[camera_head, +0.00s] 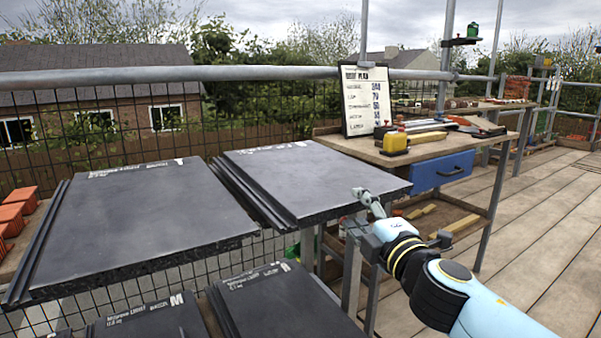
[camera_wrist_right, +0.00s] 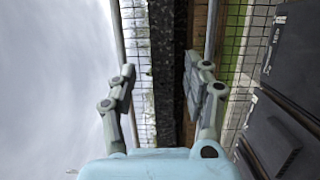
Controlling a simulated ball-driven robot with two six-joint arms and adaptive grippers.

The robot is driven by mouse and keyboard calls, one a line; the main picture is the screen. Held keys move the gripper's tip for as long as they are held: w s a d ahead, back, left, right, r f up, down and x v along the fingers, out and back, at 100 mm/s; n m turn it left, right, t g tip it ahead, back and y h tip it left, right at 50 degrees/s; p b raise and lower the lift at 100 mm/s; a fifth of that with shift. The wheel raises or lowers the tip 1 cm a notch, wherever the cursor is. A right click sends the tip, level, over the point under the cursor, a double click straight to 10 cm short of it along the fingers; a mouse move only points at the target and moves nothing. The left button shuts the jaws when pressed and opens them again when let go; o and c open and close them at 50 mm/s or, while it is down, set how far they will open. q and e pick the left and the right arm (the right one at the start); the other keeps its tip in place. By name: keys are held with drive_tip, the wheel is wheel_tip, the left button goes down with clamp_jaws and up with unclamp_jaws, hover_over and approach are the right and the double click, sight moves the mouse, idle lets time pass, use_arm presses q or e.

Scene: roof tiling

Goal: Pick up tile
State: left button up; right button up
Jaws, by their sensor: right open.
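A dark grey flat tile (camera_head: 310,178) with white markings lies at the upper middle of the head view. A similar large tile (camera_head: 135,215) lies to its left. My right gripper (camera_head: 368,202) is at the right front edge of the middle tile, its fingers pointing toward that edge. In the right wrist view, my right gripper (camera_wrist_right: 159,85) is open. The tile's dark rough edge (camera_wrist_right: 168,60) runs between its two fingers, and I see no clear contact. My left gripper is not in view.
More dark tiles (camera_head: 270,305) lie lower in front. A workbench (camera_head: 400,155) with a blue drawer (camera_head: 442,170), tools and a clipboard (camera_head: 365,100) stands behind the gripper. A metal rail (camera_head: 200,74) with mesh runs behind. Plank floor (camera_head: 540,230) at right is clear.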

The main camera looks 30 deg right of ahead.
sight(348, 194)
drive_tip(key=shift+w+d, duration=0.2)
drive_tip(key=shift+w, duration=0.7)
drive_tip(key=shift+w+d, duration=0.15)
drive_tip(key=shift+w, duration=0.75)
drive_tip(key=shift+w+d, duration=0.2)
drive_tip(key=shift+w, duration=0.7)
clamp_jaws()
drive_tip(key=shift+r, duration=0.1)
